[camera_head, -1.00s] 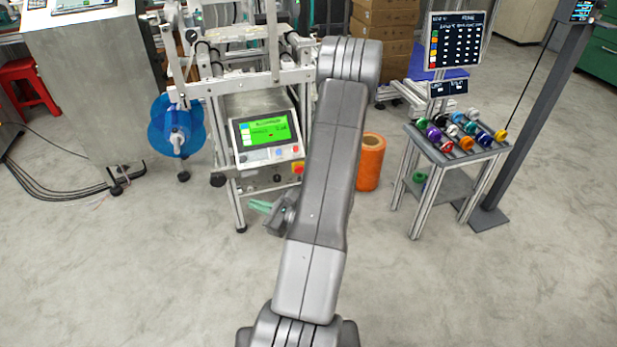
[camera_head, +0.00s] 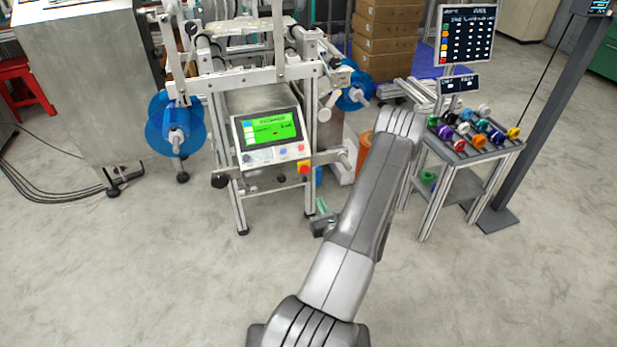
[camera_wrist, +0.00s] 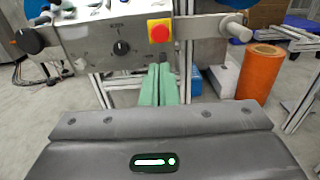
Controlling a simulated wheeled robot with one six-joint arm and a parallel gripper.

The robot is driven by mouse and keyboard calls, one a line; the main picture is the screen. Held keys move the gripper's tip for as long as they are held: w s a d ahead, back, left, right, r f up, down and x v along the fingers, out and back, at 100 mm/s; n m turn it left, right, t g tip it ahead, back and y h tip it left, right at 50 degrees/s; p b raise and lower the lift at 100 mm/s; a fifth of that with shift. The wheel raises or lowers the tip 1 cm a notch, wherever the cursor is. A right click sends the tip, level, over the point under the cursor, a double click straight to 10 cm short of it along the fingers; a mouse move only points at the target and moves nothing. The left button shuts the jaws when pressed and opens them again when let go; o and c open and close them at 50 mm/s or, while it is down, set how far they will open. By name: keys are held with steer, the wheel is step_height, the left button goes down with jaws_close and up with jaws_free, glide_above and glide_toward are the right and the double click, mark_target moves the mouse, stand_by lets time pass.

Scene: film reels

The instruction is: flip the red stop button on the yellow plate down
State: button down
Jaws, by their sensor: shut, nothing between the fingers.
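The red stop button (camera_head: 304,170) sits on a small yellow plate (camera_head: 304,163) at the lower right of the machine's front, under the green screen. In the wrist view the round red button (camera_wrist: 159,34) stands on the yellow plate (camera_wrist: 151,24), near the top centre. My gripper (camera_head: 322,207) is below and slightly right of the button in the head view. In the wrist view its green fingers (camera_wrist: 158,70) are together and empty, pointing at the machine just below the button, apart from the plate as far as I can tell.
The machine's panel with the green screen (camera_head: 268,131) is above left. A black knob (camera_wrist: 121,47) is left of the button. A grey roller end (camera_wrist: 236,28) juts out at right. An orange roll (camera_wrist: 260,73) stands on the floor. A rack of coloured reels (camera_head: 470,150) stands right.

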mark_target(305, 171)
steer(key=b+x, duration=0.2)
steer(key=x, duration=1.2)
